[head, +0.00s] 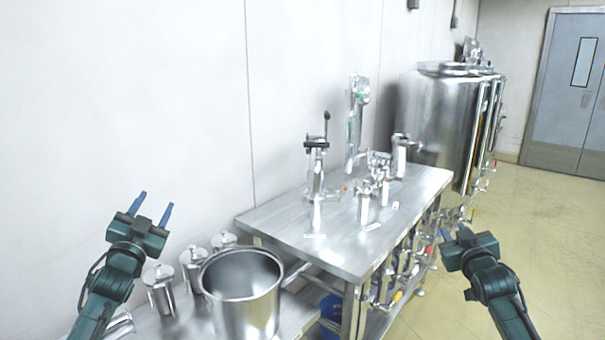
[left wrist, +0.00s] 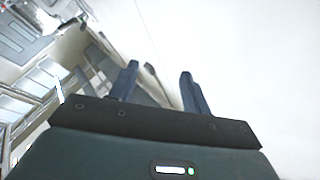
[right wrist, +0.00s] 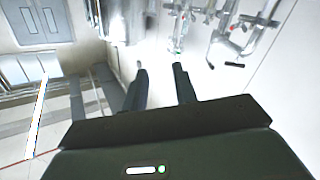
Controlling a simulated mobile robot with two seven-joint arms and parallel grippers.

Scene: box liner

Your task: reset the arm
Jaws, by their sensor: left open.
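My left gripper (head: 153,205) is raised at the left of the head view, above the low bench with metal vessels. Its two blue fingers stand apart with nothing between them, as the left wrist view (left wrist: 158,72) also shows. My right gripper (head: 454,234) is at the right of the head view, in front of the steel table's right side in the picture. In the right wrist view (right wrist: 160,68) its two fingers stand apart, with nothing held between them.
A steel table (head: 282,222) with taps and fittings stands against the white wall. A large open pot (head: 243,315) and several lidded canisters (head: 193,262) stand at the lower left. Big steel tanks (head: 437,115) are behind. The floor (head: 550,240) at right is clear.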

